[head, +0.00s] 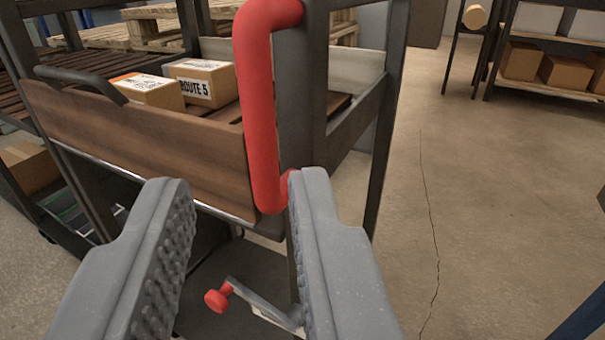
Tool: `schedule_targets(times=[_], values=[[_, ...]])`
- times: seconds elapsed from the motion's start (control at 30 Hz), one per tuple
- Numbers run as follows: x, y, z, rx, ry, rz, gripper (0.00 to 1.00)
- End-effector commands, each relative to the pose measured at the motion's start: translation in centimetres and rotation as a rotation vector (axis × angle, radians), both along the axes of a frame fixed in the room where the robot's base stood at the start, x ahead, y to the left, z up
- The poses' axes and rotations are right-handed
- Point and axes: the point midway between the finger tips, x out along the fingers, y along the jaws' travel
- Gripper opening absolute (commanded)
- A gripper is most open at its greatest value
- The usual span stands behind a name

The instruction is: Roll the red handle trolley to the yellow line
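The trolley (140,146) fills the left and middle of the head view, with a dark metal frame and a wooden side panel. Its red handle (258,110) is a thick upright bar bent at both ends, fixed to a dark post. My gripper (237,195) is open, with its two grey ribbed fingers apart. The right fingertip overlaps the lower end of the red handle in the picture; I cannot tell whether they touch. The left fingertip is left of the handle, in front of the panel. No yellow line is in view.
Boxes (203,82) lie in the trolley, one marked ROUTE 5. A lever with a red knob (217,299) sticks out low down. Wooden pallets (130,32) stand behind. A shelf with cartons (545,92) is at the back right. The cracked concrete floor (470,190) on the right is clear.

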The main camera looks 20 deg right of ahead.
Motion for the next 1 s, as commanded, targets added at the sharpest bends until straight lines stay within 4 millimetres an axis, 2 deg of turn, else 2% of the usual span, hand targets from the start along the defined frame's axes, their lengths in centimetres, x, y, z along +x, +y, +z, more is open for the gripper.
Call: schedule_targets(times=[0.07, 0.27, 1.0], values=[[-0.1, -0.1, -0.8, -0.009, -0.001, -0.009, 0.26], [1.0, -0.5, -0.9, -0.012, -0.004, -0.013, 0.26], [10.6, -2.7, -0.8, -0.011, -0.006, -0.012, 0.26]])
